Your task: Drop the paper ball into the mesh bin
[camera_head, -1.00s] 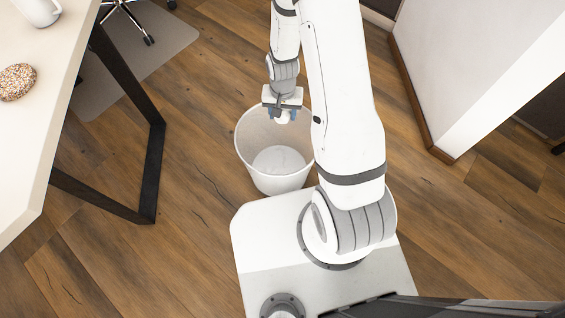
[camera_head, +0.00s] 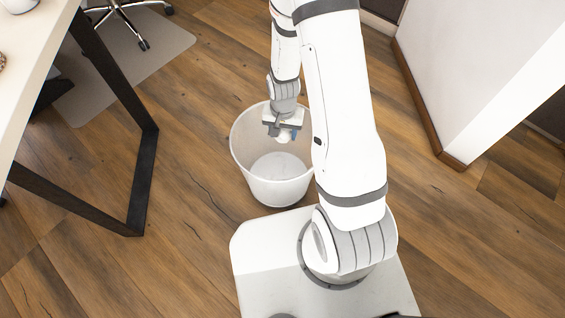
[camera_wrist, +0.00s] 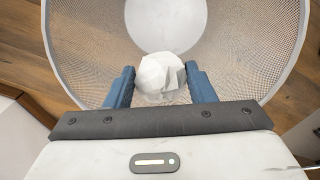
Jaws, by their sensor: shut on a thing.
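The white crumpled paper ball (camera_wrist: 162,78) is between the blue fingers of my gripper (camera_wrist: 161,86) in the wrist view. My gripper (camera_head: 283,137) is shut on it and points down over the mesh bin. The round, pale mesh bin (camera_head: 241,150) stands on the floor in front of my base. Its open mouth lies below the ball, and its rim and mesh wall show around the ball in the wrist view (camera_wrist: 75,50). The bin's white round bottom (camera_wrist: 160,20) looks empty where it shows. My arm hides part of the bin's right side in the head view.
A white table with a black metal leg (camera_head: 145,180) stands at the left. A chair base (camera_head: 125,20) rests on a grey mat (camera_head: 155,50) at the upper left. A white wall (camera_head: 470,60) with brown skirting is at the right. The wood floor between table and bin is clear.

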